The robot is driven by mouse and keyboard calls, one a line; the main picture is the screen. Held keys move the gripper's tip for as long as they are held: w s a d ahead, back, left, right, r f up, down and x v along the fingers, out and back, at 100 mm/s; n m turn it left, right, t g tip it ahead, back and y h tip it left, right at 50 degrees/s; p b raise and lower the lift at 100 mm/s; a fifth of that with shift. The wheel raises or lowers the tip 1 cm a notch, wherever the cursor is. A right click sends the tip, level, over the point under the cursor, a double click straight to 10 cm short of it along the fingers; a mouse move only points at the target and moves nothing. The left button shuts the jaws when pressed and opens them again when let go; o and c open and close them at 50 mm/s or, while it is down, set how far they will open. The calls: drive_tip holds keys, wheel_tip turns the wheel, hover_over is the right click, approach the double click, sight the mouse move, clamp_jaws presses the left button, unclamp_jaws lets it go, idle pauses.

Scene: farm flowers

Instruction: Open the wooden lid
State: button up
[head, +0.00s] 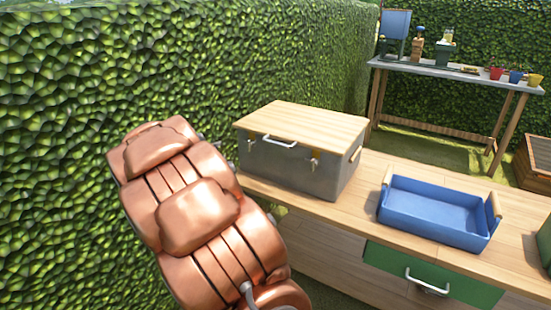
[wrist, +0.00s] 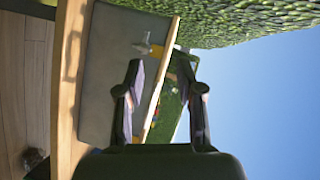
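The wooden lid (head: 305,121) lies flat and closed on a grey box (head: 285,167) on the wooden table. A pale handle (head: 280,142) is on the lid's front edge, with metal latches on the box front below it. In the wrist view, turned sideways, the lid (wrist: 174,32) shows as a thin strip along the grey box (wrist: 108,60), with one latch (wrist: 146,46) in sight. My gripper (wrist: 161,72) is open, with the lid edge showing between its fingers. I see no contact. The head view does not show my gripper; my copper-coloured arm is left of the box.
A blue tray (head: 437,212) with wooden grips stands right of the box on the table. A green drawer (head: 390,265) is below it. A hedge (head: 70,80) rises on the left. A far bench (head: 455,72) holds pots. Bare tabletop lies between box and tray.

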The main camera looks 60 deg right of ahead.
sight(275, 143)
drive_tip(key=s+d+f+m+g+h+b, duration=0.35)
drive_tip(key=s+d+m+g+h, duration=0.35)
drive_tip(key=s+d, duration=0.35)
drive_tip(key=shift+m+y, duration=0.3)
drive_tip(key=shift+m, duration=0.2)
drive_tip(key=shift+w+d+r+b, duration=0.2)
drive_tip(key=shift+d+r, duration=0.15)
drive_tip(key=shift+d, duration=0.8)
drive_tip(key=shift+w+d+r+b, duration=0.1)
drive_tip(key=shift+d+r+b, duration=0.25)
drive_tip(key=shift+d, duration=0.8)
drive_tip(key=shift+w+d+r+b, duration=0.1)
drive_tip(key=shift+d+r, duration=0.3)
drive_tip(key=shift+d, duration=0.75)
drive_tip(key=shift+c, duration=0.3)
clamp_jaws()
